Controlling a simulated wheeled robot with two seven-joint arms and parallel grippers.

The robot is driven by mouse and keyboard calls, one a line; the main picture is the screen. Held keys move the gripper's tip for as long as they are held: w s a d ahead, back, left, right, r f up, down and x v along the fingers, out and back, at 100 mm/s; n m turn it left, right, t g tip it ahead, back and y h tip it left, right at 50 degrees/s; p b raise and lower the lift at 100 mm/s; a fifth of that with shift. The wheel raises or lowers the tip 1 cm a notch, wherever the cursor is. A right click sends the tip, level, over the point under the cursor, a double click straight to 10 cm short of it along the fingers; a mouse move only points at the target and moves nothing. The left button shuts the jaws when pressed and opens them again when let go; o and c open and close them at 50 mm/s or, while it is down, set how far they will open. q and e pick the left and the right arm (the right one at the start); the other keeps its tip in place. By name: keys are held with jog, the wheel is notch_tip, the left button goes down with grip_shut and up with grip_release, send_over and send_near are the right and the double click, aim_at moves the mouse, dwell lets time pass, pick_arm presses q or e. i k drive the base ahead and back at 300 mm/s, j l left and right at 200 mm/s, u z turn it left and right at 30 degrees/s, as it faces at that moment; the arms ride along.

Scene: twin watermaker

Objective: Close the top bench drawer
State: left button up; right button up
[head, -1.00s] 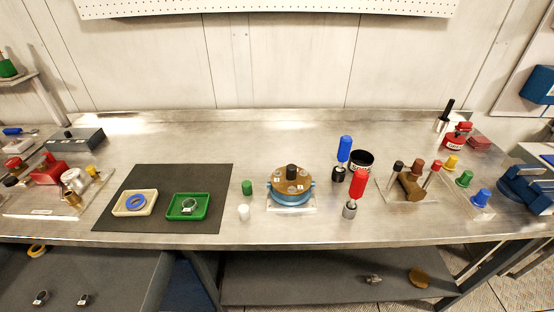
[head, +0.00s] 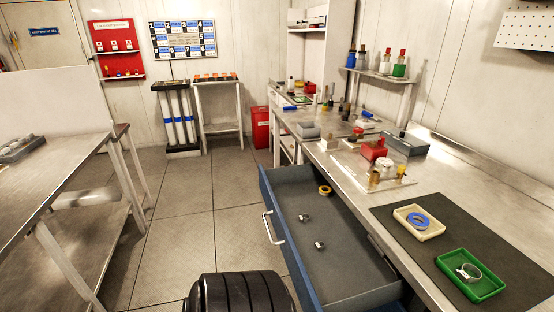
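The top bench drawer (head: 345,262) stands pulled out from under the right-hand bench. Its blue front panel (head: 283,238) faces left, with a pale bar handle (head: 272,228) on it. Inside lie a yellow ring (head: 324,190) and two small metal clamps, one nearer the middle (head: 305,218) and one closer to me (head: 319,245). Neither of my grippers shows in the head view. A black ribbed part, probably mine, shows at the bottom edge.
The steel bench (head: 340,175) runs along the right, with a dark mat (head: 512,240) holding a cream tray (head: 438,231) and a green tray (head: 489,288). Another bench (head: 50,175) stands at the left. The floor (head: 185,210) between them is clear.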

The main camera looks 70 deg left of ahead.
aim_at(349, 275)
jog(key=u, duration=2.35)
